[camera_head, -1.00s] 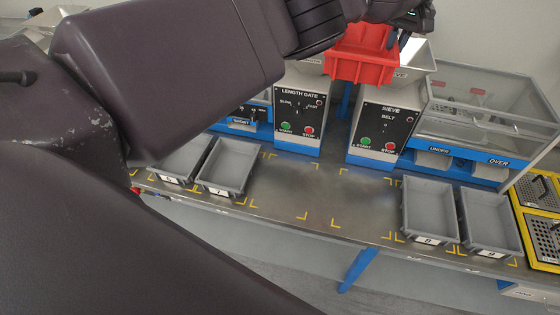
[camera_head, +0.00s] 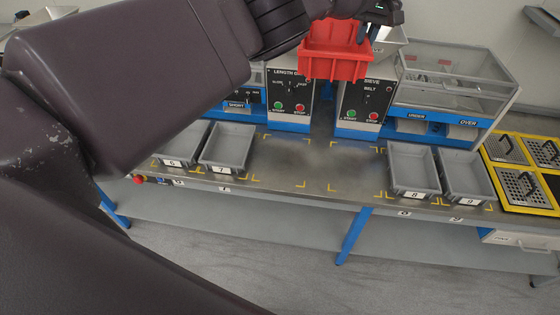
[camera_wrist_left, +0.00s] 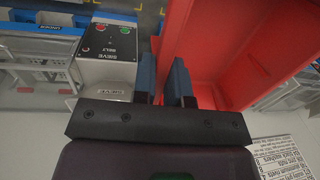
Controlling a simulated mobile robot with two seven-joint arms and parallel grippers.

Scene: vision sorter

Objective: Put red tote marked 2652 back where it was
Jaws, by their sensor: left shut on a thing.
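My left gripper (camera_head: 371,28) holds a red tote (camera_head: 335,52) by its wall, in the air in front of the length gate and sieve machines. In the left wrist view the blue fingers of the gripper (camera_wrist_left: 166,82) close on a wall of the tote (camera_wrist_left: 235,50). The tote looks empty in the part that shows. No number can be read on it. My right gripper is not in view.
Grey totes marked 6 (camera_head: 188,147) and 7 (camera_head: 228,147) stand left on the steel bench (camera_head: 290,165); grey totes 8 (camera_head: 413,170) and 9 (camera_head: 467,178) stand right. Yellow corner marks frame bare places between them. A yellow-framed grate unit (camera_head: 520,175) is at far right.

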